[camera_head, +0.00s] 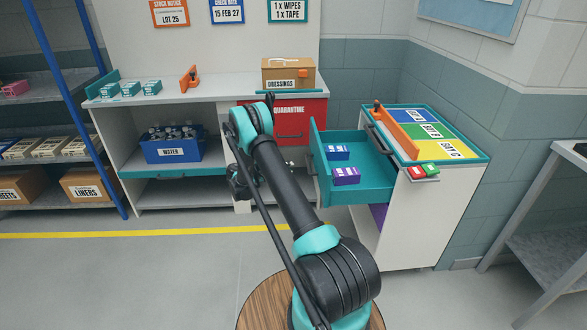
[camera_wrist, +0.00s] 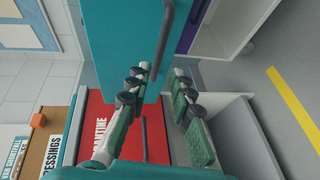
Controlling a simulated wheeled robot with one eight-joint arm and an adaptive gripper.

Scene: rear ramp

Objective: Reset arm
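My arm reaches forward from the lower middle of the head view. My gripper (camera_head: 240,185) is at its far end, low in front of the cabinet and left of the open teal drawer; the arm partly hides it. In the wrist view my gripper (camera_wrist: 152,143) shows its two fingers apart, with nothing between them. The red quarantine front (camera_wrist: 97,120) with its dark handle lies behind the fingers. The teal drawer front (camera_wrist: 115,40) with a dark handle fills the top of that view, close to the fingers; I cannot tell whether they touch.
The pulled-out teal drawer (camera_head: 362,190) holds blue and purple boxes, right of my arm. A trolley (camera_head: 425,225) with coloured bays stands beside it. A blue water crate (camera_head: 172,148) sits on the left shelf. A dressings box (camera_head: 290,74) stands on the counter. Left floor is clear.

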